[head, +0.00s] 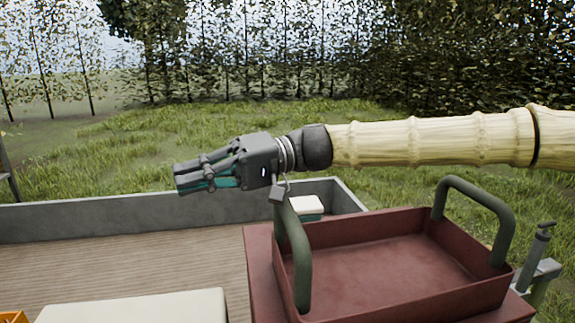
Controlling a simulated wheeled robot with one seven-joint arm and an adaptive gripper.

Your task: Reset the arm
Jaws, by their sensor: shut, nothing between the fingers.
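My gripper (187,180) is grey with teal finger parts. It points to the left, and its fingers are together with nothing between them. My arm comes in from the right edge in a pale ribbed sleeve and stretches nearly level across the middle of the view. The gripper is in the air over the grey side wall of the trailer bed, to the left of the red tray's near handle. No pear shows in this view.
An empty dark red tray (385,265) with two green handles stands below my arm. A grey wall (130,217) edges the wooden deck (140,265). A white-lidded box (306,206), a pale box top (140,308) and an orange crate (14,317) are near. Trees stand behind the grass.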

